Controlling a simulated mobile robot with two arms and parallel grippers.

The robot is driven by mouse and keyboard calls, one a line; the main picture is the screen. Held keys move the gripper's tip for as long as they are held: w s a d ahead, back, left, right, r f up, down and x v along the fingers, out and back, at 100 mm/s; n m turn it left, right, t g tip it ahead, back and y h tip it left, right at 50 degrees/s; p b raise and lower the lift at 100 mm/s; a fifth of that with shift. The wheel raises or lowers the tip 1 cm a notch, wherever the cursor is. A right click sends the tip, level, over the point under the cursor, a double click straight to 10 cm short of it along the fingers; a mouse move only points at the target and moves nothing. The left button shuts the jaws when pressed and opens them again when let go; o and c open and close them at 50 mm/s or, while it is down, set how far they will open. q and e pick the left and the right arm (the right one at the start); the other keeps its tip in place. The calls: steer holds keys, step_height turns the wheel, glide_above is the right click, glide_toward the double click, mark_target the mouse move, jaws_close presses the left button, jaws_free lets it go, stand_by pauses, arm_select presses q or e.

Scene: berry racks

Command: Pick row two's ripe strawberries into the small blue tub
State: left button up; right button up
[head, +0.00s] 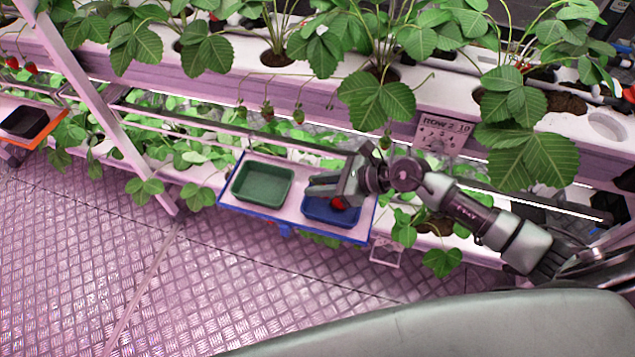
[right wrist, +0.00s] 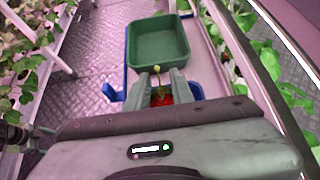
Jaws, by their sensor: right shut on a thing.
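My right gripper (head: 322,188) is shut on a red strawberry (head: 338,204), held over the small blue tub (head: 325,217). In the right wrist view the same strawberry (right wrist: 162,98) sits between the two fingertips (right wrist: 162,85), with a green stem on top. The gripper hides much of the blue tub, so I cannot tell what is in it. The row sign (head: 444,132) is on the white planter behind the arm. Several small greenish berries, one of them (head: 298,115), hang in front of that planter. My left gripper is not in view.
A green tub (head: 262,184) stands left of the blue one on the same blue-edged tray (head: 284,224); it looks empty. A dark tub (head: 25,121) stands on an orange-edged tray at far left. Red berries (head: 30,67) hang there. Leafy planters rise behind; metal floor is clear in front.

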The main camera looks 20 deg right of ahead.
stand_by(0.3)
steer(key=o, duration=1.7)
steer(key=shift+c, duration=0.2)
steer(key=shift+r, duration=0.15)
step_height(320, 180, up, 7)
steer(key=p, duration=0.6)
